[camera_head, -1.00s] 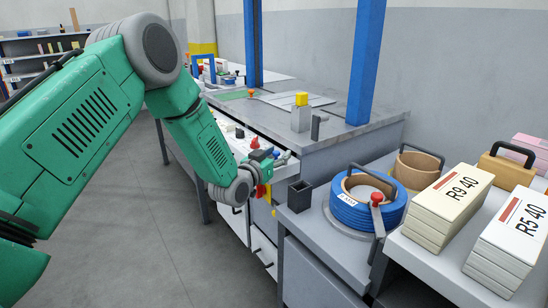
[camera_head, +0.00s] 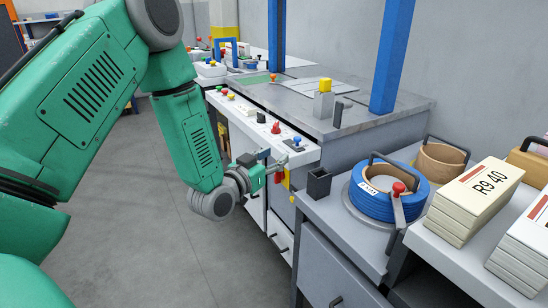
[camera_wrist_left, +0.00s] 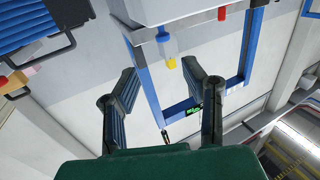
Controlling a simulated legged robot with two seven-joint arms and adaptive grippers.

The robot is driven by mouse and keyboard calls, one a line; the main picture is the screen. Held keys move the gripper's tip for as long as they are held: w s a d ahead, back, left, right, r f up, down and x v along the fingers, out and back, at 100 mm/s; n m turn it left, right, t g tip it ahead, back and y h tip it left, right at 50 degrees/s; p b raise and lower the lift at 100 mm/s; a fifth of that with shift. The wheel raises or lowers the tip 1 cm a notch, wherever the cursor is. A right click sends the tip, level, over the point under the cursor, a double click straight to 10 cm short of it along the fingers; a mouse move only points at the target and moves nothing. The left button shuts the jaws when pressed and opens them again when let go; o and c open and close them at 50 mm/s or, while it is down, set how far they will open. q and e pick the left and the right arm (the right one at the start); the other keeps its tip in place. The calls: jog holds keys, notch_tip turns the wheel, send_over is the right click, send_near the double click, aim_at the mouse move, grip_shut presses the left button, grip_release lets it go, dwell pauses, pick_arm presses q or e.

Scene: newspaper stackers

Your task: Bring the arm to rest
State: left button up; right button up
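My green left arm comes in from the left, its forearm hanging down beside the grey workbench (camera_head: 345,122). My left gripper (camera_head: 282,168) is in front of the bench's white control panel, pointing right. In the head view it is small and partly lost against the panel. In the left wrist view, the left gripper (camera_wrist_left: 160,68) has its two dark fingers spread apart with nothing between them. Beyond the fingers that view shows a blue frame (camera_wrist_left: 247,45) and pale wall. My right gripper is not in view.
A blue strap coil (camera_head: 380,203) sits on the grey cabinet (camera_head: 335,245) at right, beside a small dark open box (camera_head: 319,182). Bundles marked R9 40 (camera_head: 475,195) lie on a shelf at far right. The grey floor (camera_head: 150,230) at lower left is clear.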

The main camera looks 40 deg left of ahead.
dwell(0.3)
pick_arm(q)
jog(key=s+d+f+g+p, duration=0.1)
jog(key=s+d+f+g, duration=0.3)
jog(key=s+f, duration=0.3)
jog(key=s+d+f+g+p, duration=0.1)
jog(key=s+d+f+g, duration=0.3)
jog(key=f, duration=0.5)
jog(key=s+d+f+g+p, duration=0.1)
jog(key=s+f+g, duration=0.3)
jog(key=s, duration=0.8)
jog(key=s+d+f+g+p, duration=0.1)
jog(key=s+f+g, duration=0.3)
jog(key=s, duration=0.8)
jog(key=shift+s+d+m+g, duration=0.2)
jog(key=shift+d+m+g, duration=0.1)
jog(key=shift+d+g, duration=0.35)
jog(key=shift+w+a, duration=0.1)
